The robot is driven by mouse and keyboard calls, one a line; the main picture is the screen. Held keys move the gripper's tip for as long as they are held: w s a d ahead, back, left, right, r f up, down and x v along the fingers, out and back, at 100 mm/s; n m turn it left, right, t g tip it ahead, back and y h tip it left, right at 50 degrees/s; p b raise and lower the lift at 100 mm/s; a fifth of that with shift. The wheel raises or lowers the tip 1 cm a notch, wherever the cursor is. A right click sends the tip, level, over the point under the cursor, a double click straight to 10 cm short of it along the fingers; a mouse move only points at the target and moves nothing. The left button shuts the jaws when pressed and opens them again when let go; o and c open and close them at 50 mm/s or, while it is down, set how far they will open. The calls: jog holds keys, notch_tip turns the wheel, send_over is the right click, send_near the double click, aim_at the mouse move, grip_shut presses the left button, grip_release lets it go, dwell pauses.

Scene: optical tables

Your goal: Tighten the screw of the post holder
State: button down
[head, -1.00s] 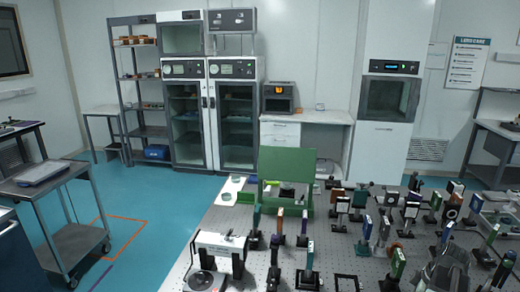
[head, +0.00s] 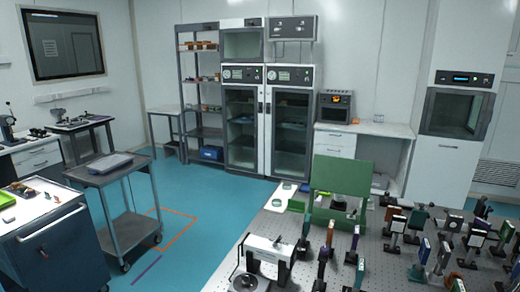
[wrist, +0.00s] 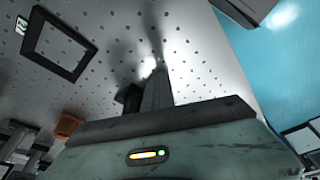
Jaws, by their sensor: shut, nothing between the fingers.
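Several optical mounts on posts stand on the perforated optical table (head: 300,218) at the lower right of the head view. A dark square frame (wrist: 60,45) lies to the upper left of the fingers. My gripper does not show in the head view now.
A white instrument (head: 268,262) stands at the table's near left corner, and a green panel (head: 340,175) at its far side. A grey trolley (head: 115,170) and a dark blue cabinet (head: 60,250) stand left. Blue floor (head: 190,225) between them and the table is free.

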jog(key=shift+s+d, duration=0.2)
jog(key=shift+s, duration=0.05)
notch_tip(320, 180, up, 6)
jog(key=p, duration=0.6)
